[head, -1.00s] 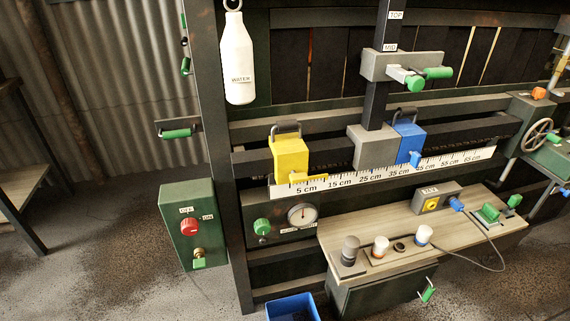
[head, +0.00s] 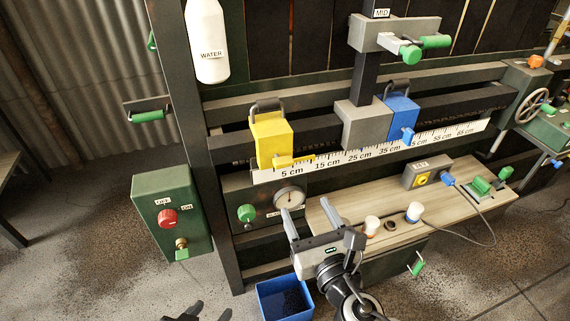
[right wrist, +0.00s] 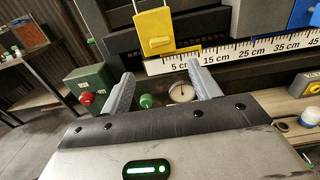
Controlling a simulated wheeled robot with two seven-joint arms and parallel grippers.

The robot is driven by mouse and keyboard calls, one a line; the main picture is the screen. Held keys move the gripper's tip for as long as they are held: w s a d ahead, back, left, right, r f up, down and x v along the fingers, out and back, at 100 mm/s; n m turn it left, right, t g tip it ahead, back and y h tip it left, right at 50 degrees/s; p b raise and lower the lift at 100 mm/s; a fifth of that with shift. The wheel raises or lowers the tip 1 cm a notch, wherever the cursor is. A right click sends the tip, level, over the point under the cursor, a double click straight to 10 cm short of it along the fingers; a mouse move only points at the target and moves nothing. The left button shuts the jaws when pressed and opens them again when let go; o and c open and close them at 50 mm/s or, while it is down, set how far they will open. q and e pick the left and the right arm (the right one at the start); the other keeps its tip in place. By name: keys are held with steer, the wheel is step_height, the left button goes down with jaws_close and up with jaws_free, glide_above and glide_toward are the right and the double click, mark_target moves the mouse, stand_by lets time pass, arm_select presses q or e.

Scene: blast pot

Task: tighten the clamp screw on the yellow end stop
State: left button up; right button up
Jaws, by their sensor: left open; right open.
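The yellow end stop (head: 271,138) sits on the dark rail above the left end of the scale, with a dark handle on top. A small yellow piece (head: 293,160) sticks out low on its front; I cannot tell its screw shape clearly. The stop also shows at the top of the right wrist view (right wrist: 154,25). My right gripper (head: 307,207) is open and empty, below and in front of the stop, apart from it; its fingers point up toward the gauge panel. My left gripper (head: 208,314) is open at the bottom edge, mostly out of frame.
A grey block (head: 366,124) and a blue stop (head: 403,116) stand further right on the rail. Below are a gauge (head: 289,198), a green knob (head: 246,213) and a wooden shelf (head: 340,212) with knobs. A blue bin (head: 284,300) stands on the floor.

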mark_target(285, 166)
steer(key=x, duration=1.4)
steer(key=shift+w+b, duration=0.2)
steer(key=shift+b, duration=0.1)
steer(key=c, duration=1)
